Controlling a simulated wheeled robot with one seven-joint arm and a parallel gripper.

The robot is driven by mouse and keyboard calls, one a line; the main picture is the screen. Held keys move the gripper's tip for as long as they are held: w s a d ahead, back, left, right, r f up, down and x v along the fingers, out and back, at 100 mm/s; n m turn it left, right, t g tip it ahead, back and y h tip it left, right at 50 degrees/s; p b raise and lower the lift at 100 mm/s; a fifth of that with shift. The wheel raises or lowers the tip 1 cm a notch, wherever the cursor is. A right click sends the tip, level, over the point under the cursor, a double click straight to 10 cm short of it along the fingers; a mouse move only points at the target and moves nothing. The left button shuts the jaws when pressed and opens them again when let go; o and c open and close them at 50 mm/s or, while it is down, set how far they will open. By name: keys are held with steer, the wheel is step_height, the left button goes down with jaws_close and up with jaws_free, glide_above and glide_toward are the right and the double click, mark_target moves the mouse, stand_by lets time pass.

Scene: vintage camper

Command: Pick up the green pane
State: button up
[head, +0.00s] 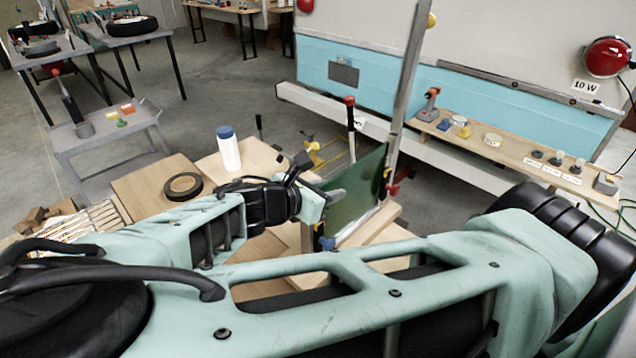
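The green pane (357,192) stands upright and slightly tilted on the wooden workbench, beside a tall grey metal post (404,95). A clamp with red and blue parts is at its edges. My gripper (332,194) is at the pane's left edge, reaching in from the left. Its tip overlaps the pane in the picture, and I cannot tell whether it touches it. The fingers are small and partly hidden, so whether they are open or shut is unclear.
A white bottle with a blue cap (228,148) and a black tape ring (183,186) are on the bench to the left. A wooden shelf (513,158) with small items runs along the camper wall on the right. A grey cart (103,125) stands at the left.

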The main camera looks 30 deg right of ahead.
jaws_close()
stand_by(1.4)
